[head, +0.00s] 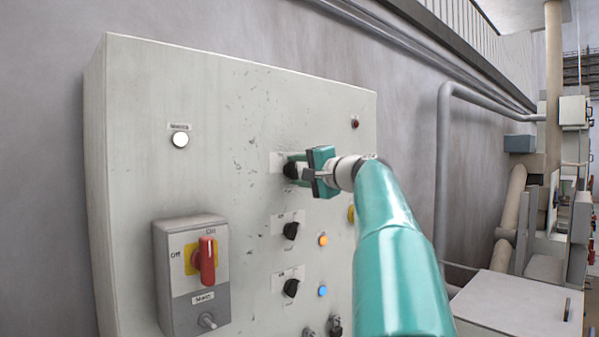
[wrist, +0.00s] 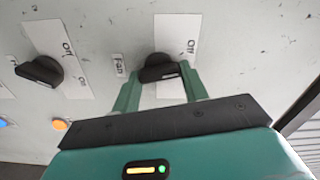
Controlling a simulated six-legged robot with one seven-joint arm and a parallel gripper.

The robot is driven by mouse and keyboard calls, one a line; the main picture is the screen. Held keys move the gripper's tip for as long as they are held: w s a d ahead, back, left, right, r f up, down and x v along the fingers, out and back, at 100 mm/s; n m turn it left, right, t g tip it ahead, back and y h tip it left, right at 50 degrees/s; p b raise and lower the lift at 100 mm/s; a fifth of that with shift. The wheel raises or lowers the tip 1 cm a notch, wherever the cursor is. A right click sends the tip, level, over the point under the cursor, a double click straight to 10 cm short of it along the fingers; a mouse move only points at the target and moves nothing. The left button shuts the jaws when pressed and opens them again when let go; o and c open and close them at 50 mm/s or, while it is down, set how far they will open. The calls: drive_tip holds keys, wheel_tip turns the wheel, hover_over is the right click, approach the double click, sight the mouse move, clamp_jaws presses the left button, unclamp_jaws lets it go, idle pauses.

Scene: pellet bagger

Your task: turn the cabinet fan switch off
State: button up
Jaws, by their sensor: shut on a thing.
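The cabinet fan switch is a black rotary knob (wrist: 158,66) on a white plate, with a "Fan" label (wrist: 119,66) beside it and "Off" printed on the plate in the wrist view. In the head view the same knob (head: 290,171) is the topmost of a column of black knobs, partly hidden by my gripper. My gripper (head: 298,172) reaches it from the right. In the wrist view its two green fingers (wrist: 161,76) are shut on the knob, one on each side. I cannot tell exactly which mark the knob points to.
The grey cabinet (head: 240,95) carries two more black knobs (head: 291,230) below, with an orange lamp (head: 323,240) and a blue lamp (head: 322,291). A red main switch (head: 207,261) juts out at lower left. A white lamp (head: 180,140) is at upper left.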

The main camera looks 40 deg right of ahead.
drive_tip(key=shift+r+n, duration=0.1)
drive_tip(key=shift+n, duration=1.6)
drive_tip(key=o, duration=1)
drive_tip(key=shift+w, duration=0.1)
drive_tip(key=s, duration=1.4)
drive_tip(key=shift+d, duration=0.15)
